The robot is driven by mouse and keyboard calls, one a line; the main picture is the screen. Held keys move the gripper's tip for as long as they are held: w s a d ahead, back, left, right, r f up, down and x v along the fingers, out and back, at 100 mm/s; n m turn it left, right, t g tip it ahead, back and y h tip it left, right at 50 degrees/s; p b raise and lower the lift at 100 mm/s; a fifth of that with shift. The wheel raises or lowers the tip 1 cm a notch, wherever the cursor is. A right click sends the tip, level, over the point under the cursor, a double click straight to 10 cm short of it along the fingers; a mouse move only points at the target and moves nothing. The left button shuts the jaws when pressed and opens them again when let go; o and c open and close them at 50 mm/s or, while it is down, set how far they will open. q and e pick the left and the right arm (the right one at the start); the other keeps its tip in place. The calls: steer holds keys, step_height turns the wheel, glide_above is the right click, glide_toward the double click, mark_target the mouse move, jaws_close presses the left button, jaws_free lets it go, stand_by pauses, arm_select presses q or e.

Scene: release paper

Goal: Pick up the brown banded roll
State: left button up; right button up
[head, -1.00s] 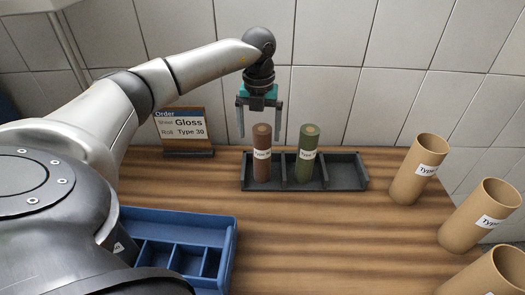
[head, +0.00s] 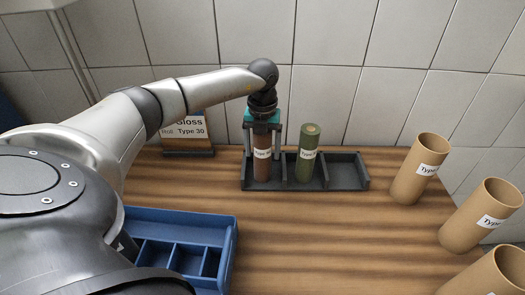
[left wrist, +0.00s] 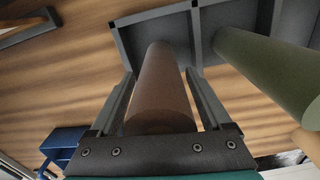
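The brown banded roll (head: 262,172) stands upright in the left compartment of the dark grey rack (head: 347,172), with a white label on its side. My left gripper (head: 262,157) points down over it, one finger on each side of its upper part. In the left wrist view the brown roll (left wrist: 160,85) lies between the two fingers, with narrow gaps beside it, so the gripper is open around it. A green roll (head: 308,160) stands in the middle compartment, just right of my gripper. My right gripper is out of view.
The rack's right compartment is empty. An order sign (head: 187,133) stands behind my left arm, partly hidden. A blue divided tray (head: 228,250) is at the front left. Several cardboard tubes (head: 418,170) stand at the right. The wooden table (head: 330,235) is clear in the middle.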

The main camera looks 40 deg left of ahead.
arm_select(q)
jaws_close()
stand_by(0.4)
steer(key=shift+r, duration=0.15)
